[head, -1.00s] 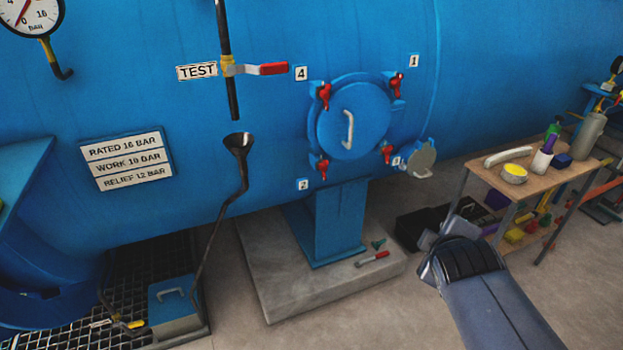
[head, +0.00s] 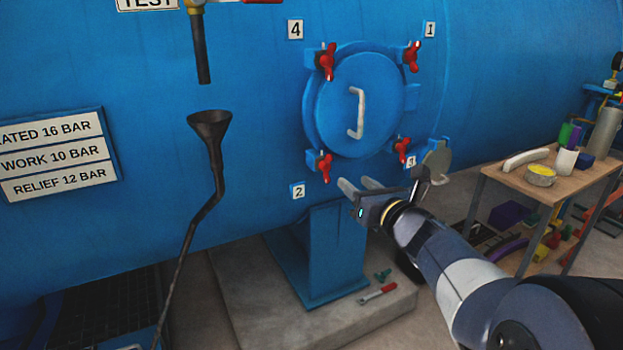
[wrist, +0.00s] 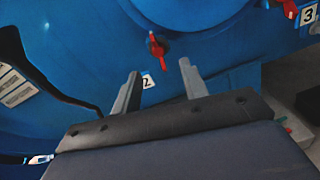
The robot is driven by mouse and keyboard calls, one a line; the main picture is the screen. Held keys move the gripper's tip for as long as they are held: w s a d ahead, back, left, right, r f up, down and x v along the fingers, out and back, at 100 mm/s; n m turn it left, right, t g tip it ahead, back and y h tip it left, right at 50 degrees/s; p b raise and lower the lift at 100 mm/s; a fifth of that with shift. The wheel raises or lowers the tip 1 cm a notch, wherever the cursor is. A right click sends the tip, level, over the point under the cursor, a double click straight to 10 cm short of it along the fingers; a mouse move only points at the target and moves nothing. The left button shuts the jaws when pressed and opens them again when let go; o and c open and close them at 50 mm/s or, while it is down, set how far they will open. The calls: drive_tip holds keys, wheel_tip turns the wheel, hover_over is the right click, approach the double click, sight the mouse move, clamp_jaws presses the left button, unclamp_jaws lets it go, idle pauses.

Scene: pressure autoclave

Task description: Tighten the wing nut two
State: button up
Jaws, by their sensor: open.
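Wing nut two is the red wing nut (head: 325,168) at the lower left of the round blue hatch door (head: 358,105), beside the label 2 (head: 297,190). It also shows in the wrist view (wrist: 157,46), beyond my fingertips and roughly between their directions. My gripper (head: 359,184) is open and empty, to the right of and a little below wing nut two in the head view, apart from it. In the wrist view both fingers (wrist: 160,76) point toward the door's lower edge, with the label 2 (wrist: 148,81) seen between them.
Other red wing nuts sit at label 4 (head: 327,62), label 1 (head: 412,56) and the lower right (head: 402,150). A white handle (head: 357,113) stands out from the door. A black funnel pipe (head: 209,165) is at left. A wooden cart (head: 505,178) stands at right.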

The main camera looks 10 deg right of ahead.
sight(326, 164)
drive_tip(key=shift+n+y, duration=0.3)
drive_tip(key=shift+n, duration=0.2)
drive_tip(key=x, duration=1.1)
drive_tip(key=shift+w+a+f, duration=0.15)
drive_tip(key=shift+a+f, duration=0.15)
drive_tip(key=shift+c, duration=0.3)
clamp_jaws()
